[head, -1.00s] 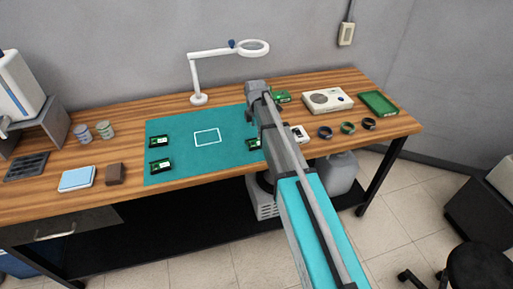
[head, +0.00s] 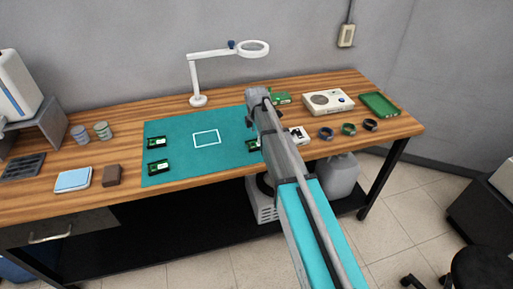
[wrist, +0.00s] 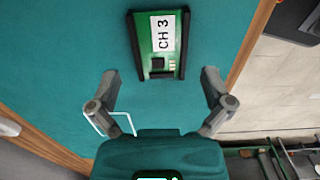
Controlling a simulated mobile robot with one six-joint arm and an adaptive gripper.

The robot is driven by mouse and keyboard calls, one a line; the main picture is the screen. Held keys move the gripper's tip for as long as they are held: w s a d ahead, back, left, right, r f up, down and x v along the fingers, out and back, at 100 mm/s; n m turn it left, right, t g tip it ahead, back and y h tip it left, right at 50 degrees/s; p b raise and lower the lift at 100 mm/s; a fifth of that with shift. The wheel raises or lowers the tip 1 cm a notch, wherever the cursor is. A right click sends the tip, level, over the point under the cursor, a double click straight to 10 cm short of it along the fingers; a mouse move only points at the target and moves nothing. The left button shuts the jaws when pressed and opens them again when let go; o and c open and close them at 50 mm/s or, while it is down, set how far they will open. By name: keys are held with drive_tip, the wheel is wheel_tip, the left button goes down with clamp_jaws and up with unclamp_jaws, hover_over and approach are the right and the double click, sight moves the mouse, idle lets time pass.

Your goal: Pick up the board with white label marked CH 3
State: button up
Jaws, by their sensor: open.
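The green board with a white CH 3 label (wrist: 157,48) lies in a dark frame on the teal mat (wrist: 75,50), in the upper middle of the wrist view. My gripper (wrist: 160,86) is open and empty. Its two fingers are spread apart, one to each side below the board's near end, and do not touch it. In the head view a green board (head: 254,146) shows partly behind my arm near the mat's right side; its label cannot be read there.
Two other green boards (head: 157,142) (head: 159,168) lie at the mat's left. A white outlined rectangle (head: 207,138) is printed on the mat. A magnifier lamp (head: 198,99) stands behind. A white device (head: 328,102), a green tray (head: 379,105) and several dark rings are at the right.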

sight(256, 143)
drive_tip(key=shift+f+b, duration=1.4)
drive_tip(key=shift+f, duration=0.35)
drive_tip(key=c, duration=0.9)
drive_tip(key=shift+r, duration=0.2)
wheel_tip(256, 143, up, 3)
drive_tip(key=p, duration=0.3)
drive_tip(key=s+r+p, duration=0.3)
drive_tip(key=s, duration=0.1)
drive_tip(key=s+d+r+p, duration=0.1)
drive_tip(key=s+r+p, duration=0.2)
drive_tip(key=s, duration=0.2)
drive_tip(key=s+r+p, duration=0.3)
drive_tip(key=s+p, duration=0.1)
drive_tip(key=s, duration=0.1)
drive_tip(key=shift+d+r, duration=0.35)
